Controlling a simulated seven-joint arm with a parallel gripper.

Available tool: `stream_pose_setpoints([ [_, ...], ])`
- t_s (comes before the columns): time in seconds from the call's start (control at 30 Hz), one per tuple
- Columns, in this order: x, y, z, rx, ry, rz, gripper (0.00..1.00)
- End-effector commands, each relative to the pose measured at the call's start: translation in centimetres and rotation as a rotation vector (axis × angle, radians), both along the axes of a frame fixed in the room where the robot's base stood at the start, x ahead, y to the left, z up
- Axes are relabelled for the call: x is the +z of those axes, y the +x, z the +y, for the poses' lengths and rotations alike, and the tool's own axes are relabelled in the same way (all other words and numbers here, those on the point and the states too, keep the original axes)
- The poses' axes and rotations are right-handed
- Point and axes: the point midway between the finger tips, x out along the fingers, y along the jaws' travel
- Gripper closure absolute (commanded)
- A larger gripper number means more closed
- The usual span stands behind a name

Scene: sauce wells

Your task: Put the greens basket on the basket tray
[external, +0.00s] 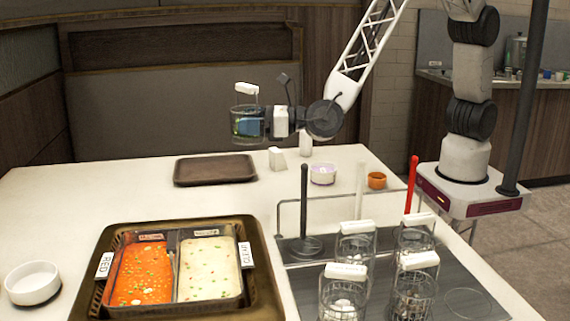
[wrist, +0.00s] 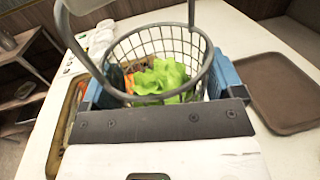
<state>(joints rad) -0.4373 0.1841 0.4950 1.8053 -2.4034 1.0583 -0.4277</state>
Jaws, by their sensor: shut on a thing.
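The greens basket (external: 247,112) is a wire basket with a white-topped handle. My gripper (external: 251,127) is shut on it and holds it upright in the air, above the far part of the table. A brown, empty tray (external: 215,169), likely the basket tray, lies flat on the table below and left of the basket. The tray also shows at the right of the wrist view (wrist: 285,85), apart from the basket.
A two-part pot (external: 180,268) of red and pale soup stands on a dark tray at the front. Several wire baskets (external: 356,245) stand on a grey rack at the right. Small bowls (external: 323,173) and a white block (external: 276,158) stand right of the brown tray. A white bowl (external: 32,282) is front left.

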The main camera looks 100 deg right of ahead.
Motion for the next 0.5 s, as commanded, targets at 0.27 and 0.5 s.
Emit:
stream_pose_setpoints([
  [0.27,3.3,-3.7,6.4,0.03,0.004,-0.002,0.46],
  [0.5,4.8,-7.5,11.2,0.053,0.006,0.0,0.46],
])
